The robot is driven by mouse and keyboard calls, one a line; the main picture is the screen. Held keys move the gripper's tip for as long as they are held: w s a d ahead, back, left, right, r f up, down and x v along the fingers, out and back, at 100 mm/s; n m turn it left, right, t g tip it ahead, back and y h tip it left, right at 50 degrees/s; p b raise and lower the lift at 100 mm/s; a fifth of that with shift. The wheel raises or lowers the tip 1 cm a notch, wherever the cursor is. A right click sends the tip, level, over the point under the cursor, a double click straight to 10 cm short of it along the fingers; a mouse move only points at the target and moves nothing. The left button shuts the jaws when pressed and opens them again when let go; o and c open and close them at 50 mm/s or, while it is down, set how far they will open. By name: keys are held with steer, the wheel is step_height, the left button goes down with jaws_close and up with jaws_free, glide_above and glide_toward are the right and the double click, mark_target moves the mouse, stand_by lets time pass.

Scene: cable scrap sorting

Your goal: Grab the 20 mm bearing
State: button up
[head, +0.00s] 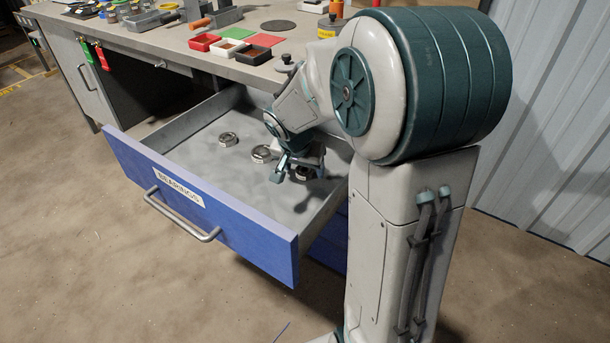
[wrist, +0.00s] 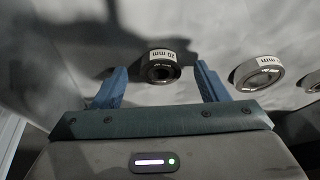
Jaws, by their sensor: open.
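The 20 mm bearing (wrist: 161,70) is a dark metal ring with a white label reading "20 mm", upside down in the wrist view. It lies on the floor of the open drawer (head: 192,153). My gripper (wrist: 161,76) is open, with one blue finger on each side of the bearing in the picture and a gap on both sides. In the head view my gripper (head: 296,168) is low in the drawer's right part, and a bearing (head: 304,174) shows partly behind its fingers. I cannot tell the exact height of the fingertips over the drawer floor.
Two other bearings lie in the drawer to the left, a middle one (head: 261,153) and a farther one (head: 228,139). The drawer's blue front (head: 230,213) reads "BEARINGS". The workbench (head: 170,40) with small coloured trays (head: 252,54) stands behind.

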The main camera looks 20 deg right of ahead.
steer(key=shift+w+d+f, duration=0.1)
steer(key=shift+w+f, duration=0.05)
steer(key=shift+f, duration=0.2)
steer(key=shift+r, duration=0.1)
steer(key=c, duration=1.1)
